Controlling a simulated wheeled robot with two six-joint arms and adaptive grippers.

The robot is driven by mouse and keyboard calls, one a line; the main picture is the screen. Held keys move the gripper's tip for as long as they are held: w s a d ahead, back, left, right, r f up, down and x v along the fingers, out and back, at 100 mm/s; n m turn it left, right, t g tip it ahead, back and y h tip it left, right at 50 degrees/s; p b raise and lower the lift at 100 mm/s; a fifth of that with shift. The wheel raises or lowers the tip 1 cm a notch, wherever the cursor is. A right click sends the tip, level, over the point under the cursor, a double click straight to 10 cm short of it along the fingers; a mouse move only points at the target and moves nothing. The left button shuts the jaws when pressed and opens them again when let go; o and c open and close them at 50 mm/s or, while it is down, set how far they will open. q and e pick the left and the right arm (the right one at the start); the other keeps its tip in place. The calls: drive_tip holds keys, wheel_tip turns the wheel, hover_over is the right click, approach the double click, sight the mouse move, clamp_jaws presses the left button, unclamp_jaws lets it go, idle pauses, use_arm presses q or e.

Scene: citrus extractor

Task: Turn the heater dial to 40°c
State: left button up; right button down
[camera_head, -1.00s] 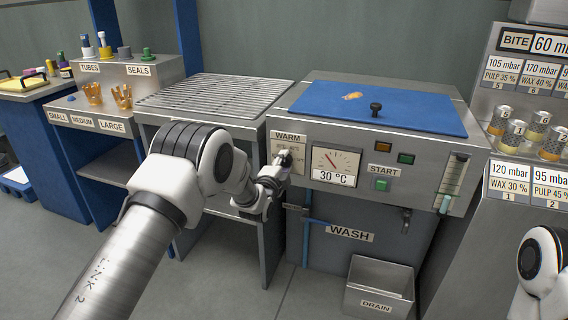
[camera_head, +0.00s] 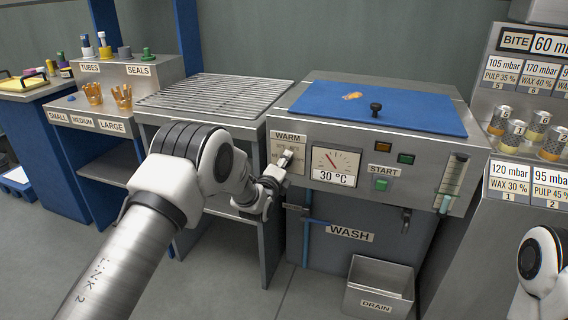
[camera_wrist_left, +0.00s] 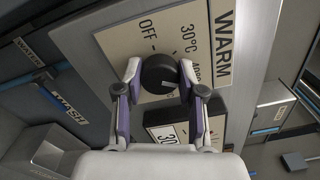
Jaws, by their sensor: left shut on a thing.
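The black heater dial (camera_wrist_left: 158,74) sits on a beige WARM plate (camera_wrist_left: 160,22) marked OFF, 30°C and 40°C. My left gripper (camera_wrist_left: 160,80) is shut on the dial, one finger on each side, in the left wrist view. In the head view my left gripper (camera_head: 285,161) is at the WARM plate (camera_head: 290,145) and hides the dial. The dial's pointer cannot be made out. The temperature display (camera_head: 335,166) beside it reads 30 °C, with a red needle on its gauge. My right gripper is out of view.
The green START button (camera_head: 382,184) and two small indicators are right of the display. A blue lid (camera_head: 390,105) with a black knob covers the wash tank. A slatted rack (camera_head: 215,95) stands to the left. A drain bin (camera_head: 380,287) sits below.

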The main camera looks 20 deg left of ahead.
use_arm(q)
drive_tip(key=o, duration=1.1)
drive_tip(key=shift+o, duration=0.2)
drive_tip(key=s, duration=1.2)
drive_tip(key=shift+a, duration=0.15)
